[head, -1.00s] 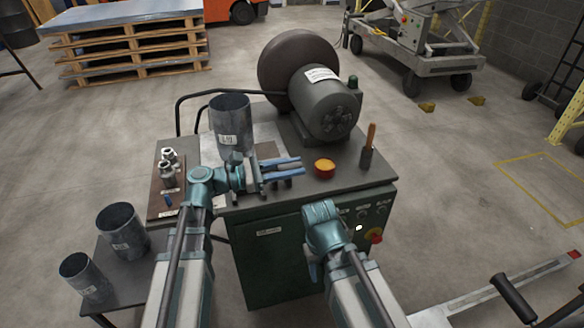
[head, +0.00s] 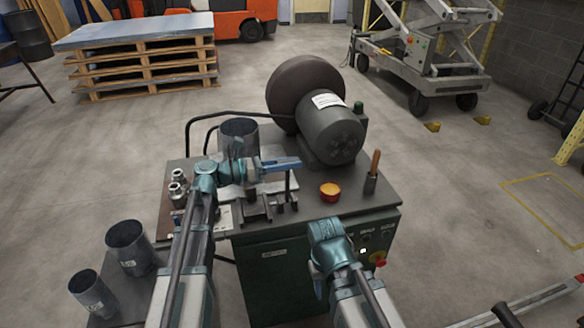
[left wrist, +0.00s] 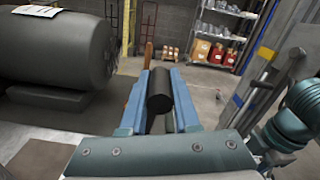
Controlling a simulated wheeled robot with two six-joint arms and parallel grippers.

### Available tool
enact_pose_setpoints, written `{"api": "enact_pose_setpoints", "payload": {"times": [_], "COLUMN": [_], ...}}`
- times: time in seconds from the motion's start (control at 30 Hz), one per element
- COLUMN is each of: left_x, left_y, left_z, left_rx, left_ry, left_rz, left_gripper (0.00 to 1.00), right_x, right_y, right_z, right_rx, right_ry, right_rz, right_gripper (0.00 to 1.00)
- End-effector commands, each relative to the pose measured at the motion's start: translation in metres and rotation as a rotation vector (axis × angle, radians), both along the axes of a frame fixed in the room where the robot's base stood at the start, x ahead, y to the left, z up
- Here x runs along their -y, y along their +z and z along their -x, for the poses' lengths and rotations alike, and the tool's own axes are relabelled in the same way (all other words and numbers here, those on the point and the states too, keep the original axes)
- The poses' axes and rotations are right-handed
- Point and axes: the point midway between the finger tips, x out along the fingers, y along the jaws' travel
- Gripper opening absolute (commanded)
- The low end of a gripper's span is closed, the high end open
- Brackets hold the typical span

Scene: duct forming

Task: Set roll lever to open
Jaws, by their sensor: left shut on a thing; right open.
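The roll lever shows as a dark upright post (head: 288,186) at the front of the machine top, below my left fingertips. My left gripper (head: 289,163) is above the front of the machine, shut on the lever's black round grip. In the left wrist view the black grip (left wrist: 160,90) sits between the two blue fingers (left wrist: 163,84). The lever's lower end is hard to make out in the head view. My right gripper (head: 318,285) is open and empty, low in front of the green cabinet (head: 280,275).
A metal duct cylinder (head: 238,136) stands on the machine behind my left gripper. A grey motor (head: 332,138), an orange bowl (head: 330,192) and a holder with a wooden-handled tool (head: 371,180) are to the right. Two more ducts (head: 130,248) stand on a side table at left.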

Motion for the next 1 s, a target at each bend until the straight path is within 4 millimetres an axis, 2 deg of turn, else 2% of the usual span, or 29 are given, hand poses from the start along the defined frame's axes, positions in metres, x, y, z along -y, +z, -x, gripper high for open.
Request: {"api": "enact_pose_setpoints", "payload": {"times": [0.53,0.57,0.7,0.73,1.0], "left_x": [-0.0021,-0.0021,-0.0019,-0.0019,-0.0022], "left_y": [0.0004,0.0004,0.0005,0.0005,0.0006], "left_z": [-0.0054,-0.0054,-0.0053,-0.0051,-0.0047], "left_rx": [0.004,0.004,0.004,0.004,0.004], "left_ry": [0.002,0.002,0.001,0.001,0.001], "left_rz": [-0.003,-0.003,-0.003,-0.003,-0.001], "left_gripper": [0.0,0.32,0.57,0.59,0.59], "right_x": [0.0,0.0,0.0,0.0,0.0], "right_y": [0.0007,0.0007,0.0007,0.0007,0.0007], "right_z": [0.0,0.0,0.0,0.0,0.0], "right_rx": [0.0,0.0,0.0,0.0,0.0], "right_ry": [0.0,0.0,0.0,0.0,0.0], "right_rz": [0.0,0.0,0.0,0.0,0.0], "right_gripper": [0.5,0.5,0.5,0.5,0.5]}}
